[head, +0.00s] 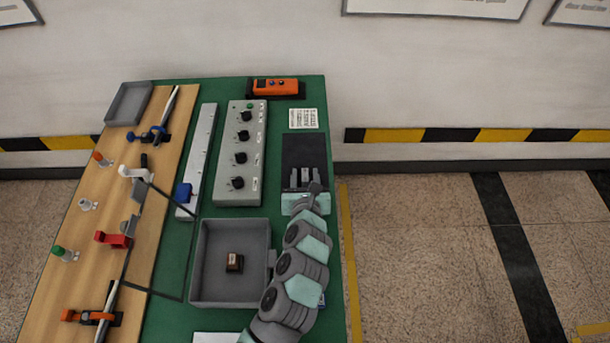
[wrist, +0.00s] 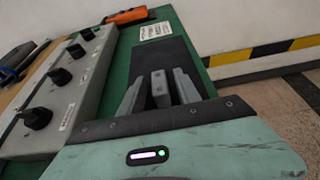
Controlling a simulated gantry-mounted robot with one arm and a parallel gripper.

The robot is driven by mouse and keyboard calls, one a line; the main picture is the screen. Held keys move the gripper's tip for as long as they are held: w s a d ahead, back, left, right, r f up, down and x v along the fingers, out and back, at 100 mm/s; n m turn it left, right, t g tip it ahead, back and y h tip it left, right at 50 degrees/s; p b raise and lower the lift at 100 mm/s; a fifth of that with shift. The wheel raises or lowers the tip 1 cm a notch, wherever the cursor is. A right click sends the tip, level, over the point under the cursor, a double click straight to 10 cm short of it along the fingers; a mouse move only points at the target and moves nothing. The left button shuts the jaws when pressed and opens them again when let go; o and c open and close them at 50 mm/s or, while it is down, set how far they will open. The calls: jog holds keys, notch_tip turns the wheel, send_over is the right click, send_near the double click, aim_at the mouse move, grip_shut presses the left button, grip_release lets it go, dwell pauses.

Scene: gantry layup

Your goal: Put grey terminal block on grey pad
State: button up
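The grey pad (head: 304,148) is a dark flat rectangle at the right side of the green table; it also shows in the wrist view (wrist: 172,55). My gripper (head: 305,176) is over the near end of the pad. In the wrist view its two fingers (wrist: 160,92) stand apart, with a light grey upright block (wrist: 160,88), seemingly the grey terminal block, between them. Narrow dark gaps show on both sides of the block. I cannot tell whether its hidden lower end touches the pad.
A grey switch box (head: 241,150) with black knobs stands left of the pad. A grey tray (head: 204,270) nearer me holds a small brown block (head: 234,262). An orange device (head: 276,87) and a white label (head: 303,118) lie beyond the pad. The wooden board (head: 165,195) carries clamps.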

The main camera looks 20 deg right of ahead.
jog(key=shift+s+a+r, duration=0.1)
jog(key=shift+s+r, duration=0.05)
jog(key=shift+r, duration=0.25)
jog(key=p+v, duration=0.5)
jog(key=v, duration=0.5)
jog(key=shift+r, duration=0.15)
jog(key=shift+s+a+r+p, duration=0.1)
jog(key=shift+s+a+p, duration=0.15)
jog(key=shift+s+p, duration=0.55)
jog(key=shift+w, duration=0.15)
